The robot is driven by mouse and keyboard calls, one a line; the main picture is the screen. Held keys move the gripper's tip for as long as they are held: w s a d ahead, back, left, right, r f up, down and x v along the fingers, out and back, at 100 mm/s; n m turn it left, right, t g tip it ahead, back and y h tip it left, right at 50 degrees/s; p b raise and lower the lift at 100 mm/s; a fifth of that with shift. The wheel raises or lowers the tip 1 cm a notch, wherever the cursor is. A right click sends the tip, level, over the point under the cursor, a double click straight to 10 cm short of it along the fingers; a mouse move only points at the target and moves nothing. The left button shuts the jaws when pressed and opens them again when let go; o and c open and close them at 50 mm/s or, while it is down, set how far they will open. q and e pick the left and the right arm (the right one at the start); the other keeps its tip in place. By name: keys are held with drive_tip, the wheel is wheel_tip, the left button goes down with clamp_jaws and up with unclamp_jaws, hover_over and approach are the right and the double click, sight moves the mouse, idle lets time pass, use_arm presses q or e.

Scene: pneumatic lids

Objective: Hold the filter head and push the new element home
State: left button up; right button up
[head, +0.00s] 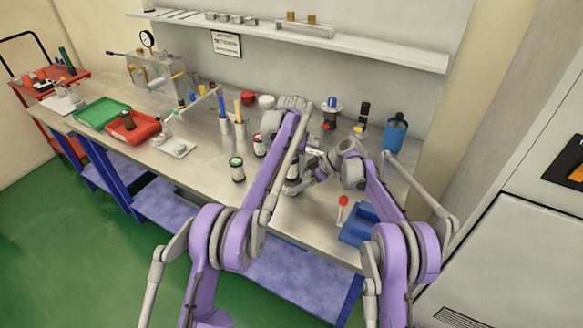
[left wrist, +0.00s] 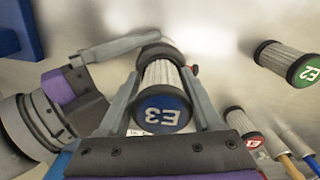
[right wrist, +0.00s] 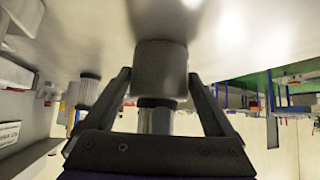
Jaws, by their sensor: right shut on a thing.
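The new element is a pleated cylinder with dark end rings and a blue end marked E3 (left wrist: 162,108). It stands between the fingers of my left gripper (left wrist: 162,75), which looks shut on it. My right gripper (right wrist: 162,75) is shut on a plain grey cylindrical filter head (right wrist: 162,68) at the table. The element's pleated side (right wrist: 155,121) shows in line with the head in the right wrist view. Whether it is fully seated is hidden.
A green-capped element marked E2 (left wrist: 290,66) and a red-capped one marked E1 (left wrist: 243,130) stand nearby. A blue bin (head: 358,225) and a red-topped stick (head: 343,208) are at the front right. A blue bottle (head: 395,134) stands behind. Red and green trays lie left.

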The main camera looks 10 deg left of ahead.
sight(292, 158)
use_arm(q)
drive_tip(key=o, duration=0.4)
drive_tip(key=shift+r, duration=3.55)
use_arm(e)
drive_tip(key=o, duration=1.1)
